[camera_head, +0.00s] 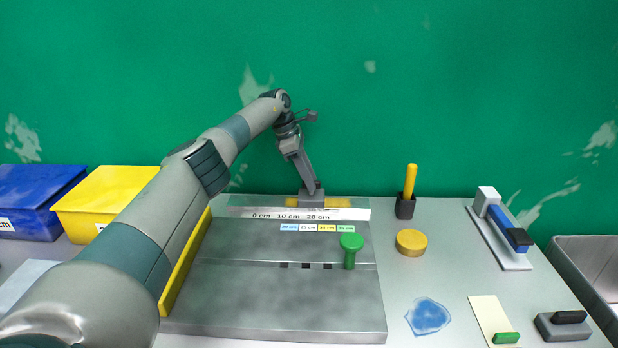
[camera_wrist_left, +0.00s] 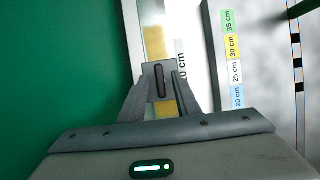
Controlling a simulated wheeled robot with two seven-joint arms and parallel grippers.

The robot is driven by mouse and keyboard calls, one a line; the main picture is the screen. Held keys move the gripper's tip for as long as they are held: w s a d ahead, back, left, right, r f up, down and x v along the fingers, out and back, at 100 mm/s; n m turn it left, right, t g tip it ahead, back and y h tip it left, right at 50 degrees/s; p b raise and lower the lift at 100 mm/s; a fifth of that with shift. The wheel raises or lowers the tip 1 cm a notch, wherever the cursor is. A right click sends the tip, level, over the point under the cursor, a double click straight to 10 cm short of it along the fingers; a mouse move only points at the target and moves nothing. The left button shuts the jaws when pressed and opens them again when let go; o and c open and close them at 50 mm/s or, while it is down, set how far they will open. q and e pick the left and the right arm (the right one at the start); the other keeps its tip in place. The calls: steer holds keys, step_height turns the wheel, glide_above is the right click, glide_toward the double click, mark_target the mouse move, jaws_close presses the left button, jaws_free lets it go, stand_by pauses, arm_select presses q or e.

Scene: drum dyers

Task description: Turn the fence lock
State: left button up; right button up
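The fence lock looks to be the small grey block (camera_head: 311,201) on the yellow strip at the back edge of the grey board. In the left wrist view the block (camera_wrist_left: 149,72) has a narrow dark upright piece (camera_wrist_left: 159,81) in its middle. My left gripper (camera_head: 315,189) points down at the block from above. In the left wrist view its two fingers (camera_wrist_left: 160,88) are apart, one on each side of the dark piece, with a gap visible between them. I cannot tell whether the fingertips touch the block. My right gripper is not in view.
The board (camera_head: 280,310) carries a scale strip (camera_head: 345,214) and a green knob (camera_head: 351,243). A yellow tool in a black holder (camera_head: 405,207) and a yellow disc (camera_head: 411,241) stand right. Blue (camera_head: 35,205) and yellow (camera_head: 100,195) bins are left. A green wall rises close behind.

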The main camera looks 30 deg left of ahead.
arm_select(q)
steer(key=v, duration=1.7)
steer(key=shift+r, duration=0.2)
steer(key=shift+r, duration=0.15)
